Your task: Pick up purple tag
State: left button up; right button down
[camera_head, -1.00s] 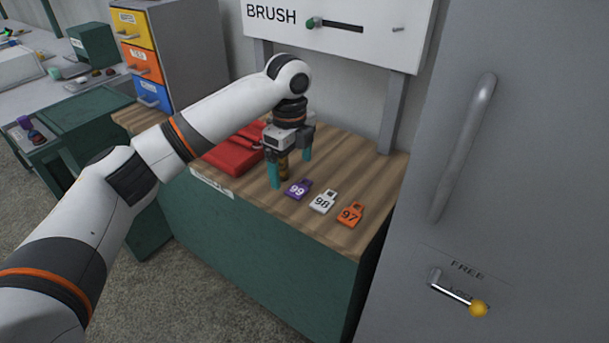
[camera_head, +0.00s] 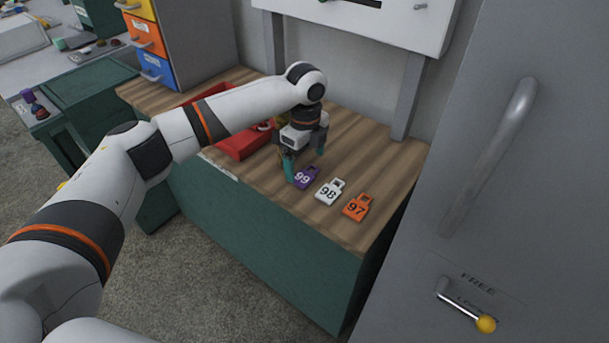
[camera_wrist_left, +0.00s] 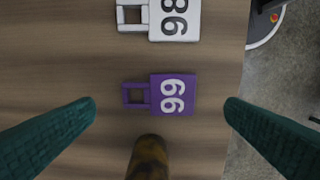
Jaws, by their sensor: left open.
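My left gripper (camera_head: 305,166) is open and points down, just above and beside the tag. Its open fingers also show in the left wrist view (camera_wrist_left: 160,115), with nothing held between them. My right gripper is not in view.
A red tray (camera_head: 240,146) stands behind my arm. A brown cylindrical thing (camera_wrist_left: 148,158) shows close below the tag in the wrist view. A grey cabinet (camera_head: 500,190) stands at right.

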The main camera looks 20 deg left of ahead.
aim_at(306, 175)
pick_arm(q)
jog(key=shift+f, duration=1.65)
jog(key=shift+d+p, duration=0.1)
jog(key=shift+p, duration=0.25)
jog(key=c, duration=1)
notch_tip(306, 175, up, 10)
jog(key=shift+r+b, duration=0.1)
jog(key=shift+b, duration=0.5)
jog(key=shift+c, duration=0.2)
